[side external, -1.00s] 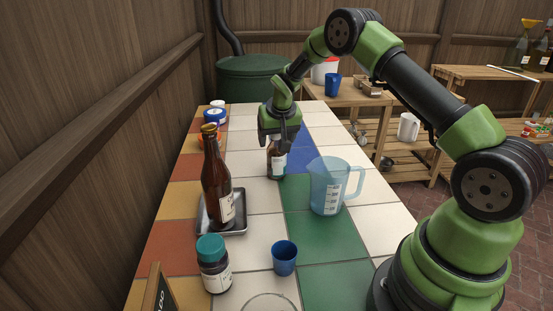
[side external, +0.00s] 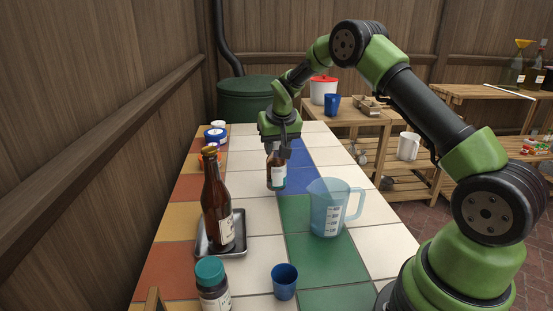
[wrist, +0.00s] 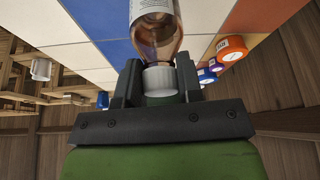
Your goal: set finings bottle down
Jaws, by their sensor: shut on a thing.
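The finings bottle (side external: 276,171) is a small brown bottle with a white label, upright over the blue and white tiles at mid-table in the side view. My gripper (side external: 278,150) is shut on its top from above. In the wrist view the gripper (wrist: 158,82) has a finger on each side of the white cap (wrist: 160,80), and the bottle's shoulder and label (wrist: 152,10) extend beyond it. The bottle's base is near the tiles, but I cannot tell whether it touches them.
A clear blue measuring jug (side external: 328,212) stands front right of the bottle. A tall brown bottle (side external: 216,207) stands on a metal tray (side external: 240,241) at front left. A blue cup (side external: 285,281) and a teal-lidded jar (side external: 210,273) are nearer. Small tubs (side external: 215,135) stand at the back left.

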